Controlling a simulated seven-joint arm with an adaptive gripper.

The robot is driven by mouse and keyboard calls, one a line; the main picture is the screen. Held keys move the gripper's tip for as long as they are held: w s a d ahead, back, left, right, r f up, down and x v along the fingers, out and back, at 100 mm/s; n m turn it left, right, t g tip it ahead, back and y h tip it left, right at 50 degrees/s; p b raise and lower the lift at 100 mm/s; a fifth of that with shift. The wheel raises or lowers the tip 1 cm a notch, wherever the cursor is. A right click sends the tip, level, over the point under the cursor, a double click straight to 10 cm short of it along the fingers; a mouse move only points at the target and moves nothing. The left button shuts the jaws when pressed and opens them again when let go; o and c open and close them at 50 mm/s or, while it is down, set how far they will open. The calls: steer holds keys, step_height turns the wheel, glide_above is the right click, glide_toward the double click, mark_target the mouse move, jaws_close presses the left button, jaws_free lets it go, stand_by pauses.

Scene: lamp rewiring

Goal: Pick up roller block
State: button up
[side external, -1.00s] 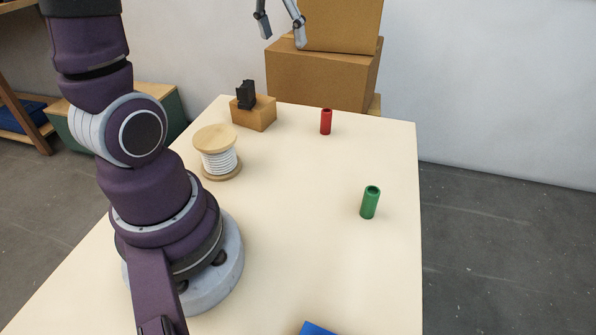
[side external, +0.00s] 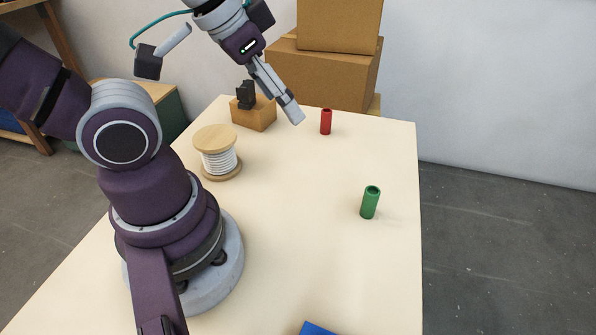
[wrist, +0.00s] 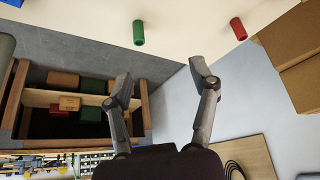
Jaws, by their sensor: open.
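A tan block (side external: 254,117) with a black piece (side external: 246,95) standing on it sits near the far left edge of the table in the side view; I take it as the roller block, though I cannot be sure. It does not show in the wrist view. My gripper (side external: 293,114) is above the table's far part, right of that block and left of the red cylinder, not touching either as far as I can tell. In the wrist view my gripper's fingers (wrist: 161,79) are apart with nothing between them.
A red cylinder (side external: 326,122) and a green cylinder (side external: 370,202) stand upright on the table (side external: 300,240). A wooden spool with white cord (side external: 219,160) stands at left. Part of a blue object (side external: 318,328) shows at the front edge. Cardboard boxes (side external: 325,75) stand behind the table.

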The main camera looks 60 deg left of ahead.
steer(key=shift+o, duration=0.5)
steer(key=n+g+y, duration=0.2)
steer(key=n+y, duration=0.1)
steer(key=n, duration=0.6)
glide_toward(244, 83)
steer(key=d, duration=0.1)
steer(key=x, duration=1.1)
steer(key=shift+s+a, duration=0.1)
steer(key=shift+a, duration=0.3)
steer(key=shift+r, duration=0.1)
jaws_close()
